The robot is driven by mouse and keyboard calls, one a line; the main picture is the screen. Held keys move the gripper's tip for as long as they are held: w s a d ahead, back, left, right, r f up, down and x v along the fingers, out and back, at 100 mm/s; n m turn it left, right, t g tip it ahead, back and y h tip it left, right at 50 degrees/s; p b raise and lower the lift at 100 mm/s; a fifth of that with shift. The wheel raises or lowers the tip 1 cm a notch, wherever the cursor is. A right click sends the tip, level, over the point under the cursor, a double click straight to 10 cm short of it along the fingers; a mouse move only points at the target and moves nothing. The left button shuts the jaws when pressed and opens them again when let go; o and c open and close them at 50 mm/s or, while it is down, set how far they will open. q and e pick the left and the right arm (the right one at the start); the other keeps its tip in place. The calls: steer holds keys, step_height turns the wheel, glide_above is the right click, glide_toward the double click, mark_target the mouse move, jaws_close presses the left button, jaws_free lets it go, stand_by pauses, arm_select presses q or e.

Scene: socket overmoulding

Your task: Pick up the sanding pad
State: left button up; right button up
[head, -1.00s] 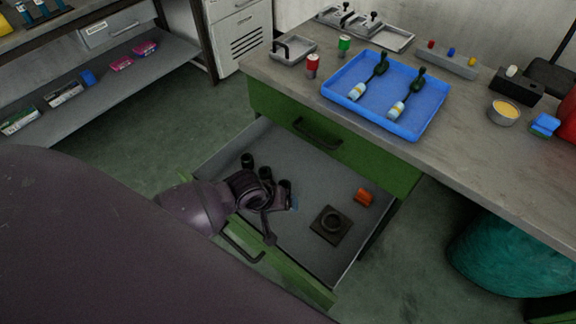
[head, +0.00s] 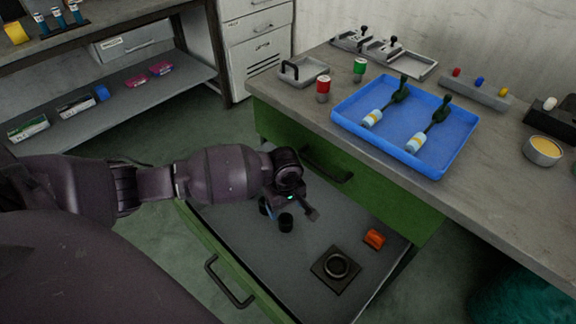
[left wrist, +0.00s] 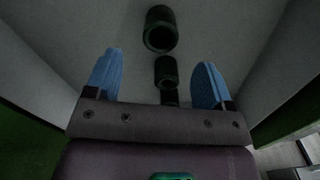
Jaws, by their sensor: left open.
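A small orange block (head: 374,239), which may be the sanding pad, lies on the floor of the open drawer (head: 240,222) near its right end. My left gripper (head: 291,213) is over the drawer, left of the orange block and apart from it. Its blue fingers stand wide apart in the left wrist view (left wrist: 156,64), with nothing held. Dark hollow cylinders (left wrist: 160,30) are in line below and between the fingers. One of these cylinders also shows in the head view (head: 285,222). The orange block is not in the left wrist view. My right gripper is not in view.
A dark square plate with a ring (head: 335,268) lies beside the orange block. The green drawer front with its handle (head: 230,282) borders the near side.

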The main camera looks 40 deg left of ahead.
mark_target(285, 220)
arm_select(q)
step_height(285, 220, down, 2)
steer(key=shift+s+f, duration=0.15)
steer(key=shift+f, duration=0.05)
steer(key=shift+f+b, duration=0.4)
steer(key=shift+b, duration=0.05)
steer(key=shift+f+b, duration=0.3)
steer(key=shift+f, duration=0.2)
step_height(285, 220, down, 4)
steer(key=shift+r+b, duration=0.2)
steer(key=shift+b, duration=0.8)
steer(key=shift+f, duration=0.25)
steer(key=shift+r, duration=0.2)
steer(key=shift+c, duration=1.3)
steer(key=c, duration=0.7)
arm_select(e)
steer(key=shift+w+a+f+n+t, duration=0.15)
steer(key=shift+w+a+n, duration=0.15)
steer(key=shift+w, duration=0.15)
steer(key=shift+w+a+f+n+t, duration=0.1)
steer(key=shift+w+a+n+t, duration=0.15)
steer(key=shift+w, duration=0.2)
arm_select(q)
steer(key=shift+c, duration=0.2)
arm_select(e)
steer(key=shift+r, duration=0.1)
